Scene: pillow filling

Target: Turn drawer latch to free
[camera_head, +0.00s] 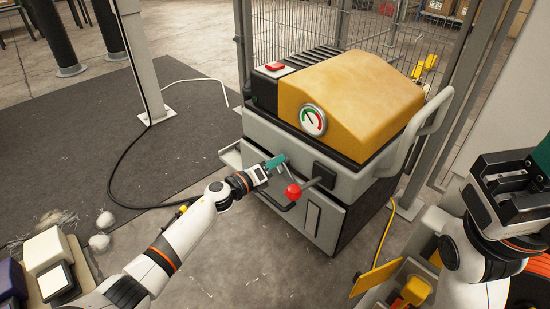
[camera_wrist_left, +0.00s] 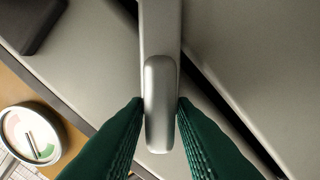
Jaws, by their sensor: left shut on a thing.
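The drawer latch (camera_wrist_left: 160,105) is a smooth silver lever in the left wrist view. It stands between the green ribbed fingers of my left gripper (camera_wrist_left: 160,112), which is shut on it. In the head view my left gripper (camera_head: 276,163) is at the front of the grey machine (camera_head: 345,185), and it largely hides the latch. The drawer front (camera_head: 312,216) is below, with a narrow dark seam above it. My right gripper (camera_head: 510,185) is at the right edge, away from the machine; its fingertips are partly cut off.
A red ball knob (camera_head: 292,191) on a lever is close beside my left gripper. A round gauge (camera_head: 313,120) and yellow cover (camera_head: 350,95) are above. A side handle (camera_head: 425,125) projects right. A black cable (camera_head: 125,170) crosses the floor at left.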

